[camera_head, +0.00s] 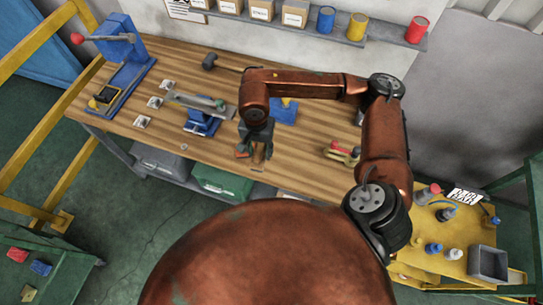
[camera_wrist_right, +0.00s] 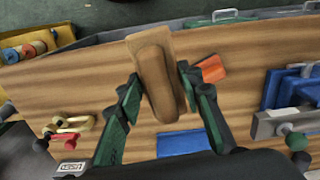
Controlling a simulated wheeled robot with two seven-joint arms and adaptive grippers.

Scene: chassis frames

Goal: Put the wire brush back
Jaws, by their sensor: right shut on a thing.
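The wire brush (camera_wrist_right: 160,75) shows in the right wrist view as a brown wooden block between my right gripper's (camera_wrist_right: 160,92) two green fingers. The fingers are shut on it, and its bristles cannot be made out. In the head view my right gripper (camera_head: 256,147) hangs over the front part of the wooden workbench (camera_head: 190,62), with the small brown brush (camera_head: 259,154) at its tips. I cannot tell whether the brush touches the bench top. My left gripper is not in view.
A blue square (camera_head: 284,112) lies on the bench behind my gripper. A blue vise (camera_head: 202,122) stands to the left, and red and tan tools (camera_head: 342,153) lie to the right. An orange piece (camera_wrist_right: 211,69) sits beside the brush. A yellow cart (camera_head: 445,262) stands at right.

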